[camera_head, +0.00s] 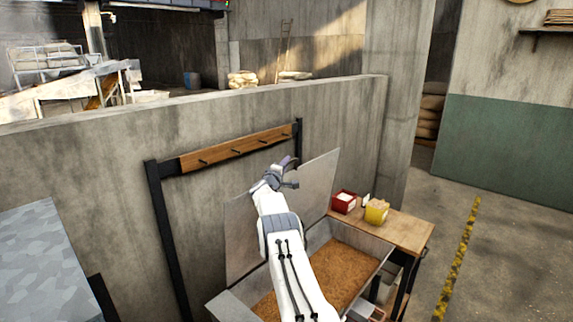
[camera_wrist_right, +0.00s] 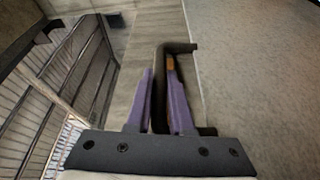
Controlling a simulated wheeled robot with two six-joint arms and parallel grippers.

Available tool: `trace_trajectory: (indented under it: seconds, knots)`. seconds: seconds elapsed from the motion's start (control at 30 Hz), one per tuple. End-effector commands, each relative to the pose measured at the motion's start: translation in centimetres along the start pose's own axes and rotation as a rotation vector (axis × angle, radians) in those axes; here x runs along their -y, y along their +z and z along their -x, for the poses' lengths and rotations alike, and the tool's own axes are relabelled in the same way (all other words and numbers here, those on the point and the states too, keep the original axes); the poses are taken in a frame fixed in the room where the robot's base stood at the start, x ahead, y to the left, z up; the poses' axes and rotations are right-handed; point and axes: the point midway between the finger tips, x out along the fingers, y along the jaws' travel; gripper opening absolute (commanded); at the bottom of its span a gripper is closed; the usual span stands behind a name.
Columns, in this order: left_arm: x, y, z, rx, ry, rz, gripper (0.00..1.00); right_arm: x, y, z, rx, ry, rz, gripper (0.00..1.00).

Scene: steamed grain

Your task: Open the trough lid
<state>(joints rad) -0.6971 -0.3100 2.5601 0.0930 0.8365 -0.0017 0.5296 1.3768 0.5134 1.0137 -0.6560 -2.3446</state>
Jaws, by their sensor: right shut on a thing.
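The trough (camera_head: 357,246) is a grey metal box with brown grain in it, against the concrete wall. Its lid (camera_head: 318,178) is a flat grey plate standing raised, close to upright, along the wall side of the trough; my right arm hides its middle. My right gripper (camera_head: 285,172) is at the lid's upper edge. In the right wrist view its purple fingers (camera_wrist_right: 160,100) are shut on a dark bent handle (camera_wrist_right: 178,47), with the lid (camera_wrist_right: 250,65) filling the right side. My left gripper is not in view.
A wooden hook rail (camera_head: 240,147) is on the wall behind the lid. Open floor lies to the right, with a yellow stripe.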

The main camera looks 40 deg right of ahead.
Motion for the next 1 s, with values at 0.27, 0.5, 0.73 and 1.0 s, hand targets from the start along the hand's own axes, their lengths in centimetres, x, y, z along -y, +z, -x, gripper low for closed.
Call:
trace_trajectory:
  seconds: [0.27,0.5,0.73,1.0]
  knots:
    - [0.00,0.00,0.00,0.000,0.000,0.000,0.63,-0.28,0.03,-0.06,0.000,0.004,-0.002,0.50]
    - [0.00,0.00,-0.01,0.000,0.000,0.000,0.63,-0.06,0.17,-0.10,0.001,0.001,-0.001,0.50]
    - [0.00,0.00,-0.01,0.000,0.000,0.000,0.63,-0.02,0.24,-0.13,0.002,0.000,-0.001,0.50]
    - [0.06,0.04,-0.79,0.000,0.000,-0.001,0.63,0.14,0.16,0.52,0.004,-0.002,0.000,0.50]
